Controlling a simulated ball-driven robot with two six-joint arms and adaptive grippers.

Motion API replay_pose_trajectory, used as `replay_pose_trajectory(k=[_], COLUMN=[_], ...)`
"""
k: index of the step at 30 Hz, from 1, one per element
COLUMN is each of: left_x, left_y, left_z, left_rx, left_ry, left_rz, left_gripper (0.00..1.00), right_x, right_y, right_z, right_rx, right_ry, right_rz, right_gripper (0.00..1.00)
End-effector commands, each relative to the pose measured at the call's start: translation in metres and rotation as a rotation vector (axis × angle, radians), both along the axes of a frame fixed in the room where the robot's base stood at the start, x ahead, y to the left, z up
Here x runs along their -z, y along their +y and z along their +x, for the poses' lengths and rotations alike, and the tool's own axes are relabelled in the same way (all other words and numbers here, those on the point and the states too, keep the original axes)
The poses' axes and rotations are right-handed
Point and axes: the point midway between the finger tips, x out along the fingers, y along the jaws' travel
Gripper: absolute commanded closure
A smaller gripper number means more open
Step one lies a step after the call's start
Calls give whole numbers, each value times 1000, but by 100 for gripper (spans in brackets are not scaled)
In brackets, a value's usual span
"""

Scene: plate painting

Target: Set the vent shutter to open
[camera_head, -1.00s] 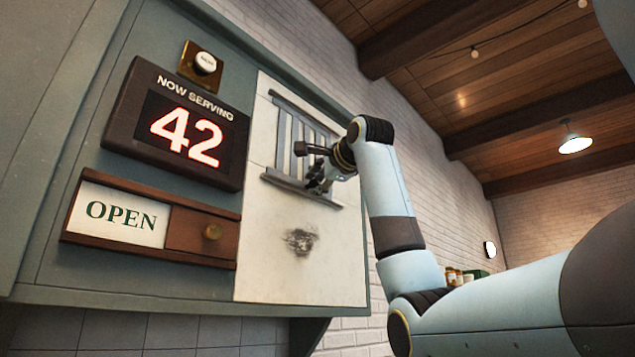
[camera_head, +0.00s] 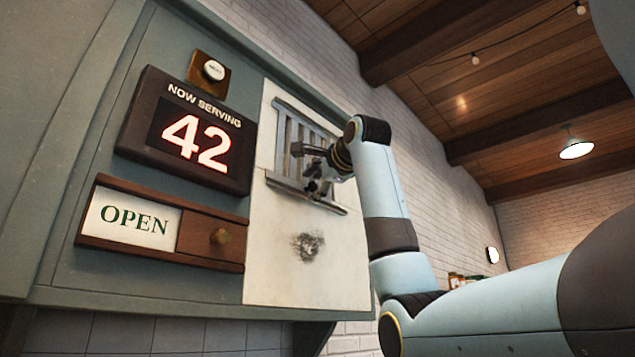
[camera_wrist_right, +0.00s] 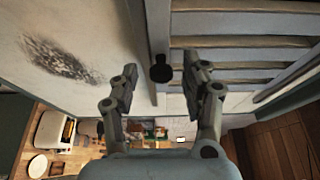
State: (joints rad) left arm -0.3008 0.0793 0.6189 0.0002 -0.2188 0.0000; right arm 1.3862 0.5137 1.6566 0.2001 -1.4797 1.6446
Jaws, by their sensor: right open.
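The vent shutter (camera_head: 288,131) is a grey slatted frame on a pale panel in the head view. Its slats (camera_wrist_right: 245,22) fill the upper right of the right wrist view. A dark knob (camera_wrist_right: 161,72) stands out at the frame's edge there. My right gripper (camera_head: 308,169) is at the vent's lower part. In the wrist view my right gripper (camera_wrist_right: 159,88) is open, one finger on each side of the knob in the picture. I see no contact with the knob. The slats' exact setting is hard to tell. My left gripper is not in view.
A dark smudge (camera_head: 308,246) marks the panel below the vent. A counter with items (camera_wrist_right: 60,140) lies below.

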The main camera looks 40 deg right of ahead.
Motion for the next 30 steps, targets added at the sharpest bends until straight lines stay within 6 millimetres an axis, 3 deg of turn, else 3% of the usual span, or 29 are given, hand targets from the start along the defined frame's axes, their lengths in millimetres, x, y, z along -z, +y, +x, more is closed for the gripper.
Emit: replay_pose_trajectory(k=[5, 12, 18, 30], left_x=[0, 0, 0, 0], left_y=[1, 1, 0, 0], left_z=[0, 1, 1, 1], left_rx=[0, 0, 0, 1], left_ry=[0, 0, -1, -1], left_rz=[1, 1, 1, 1], left_gripper=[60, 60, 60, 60], right_x=[-1, -1, -1, 0], right_y=[5, 22, 33, 38], right_z=[-18, -70, -102, -113], right_rx=[1, 1, -1, -1], right_ry=[-3, -4, -2, 1], right_rz=[-3, -3, -2, 0], right_gripper=[53, 53, 53, 53])
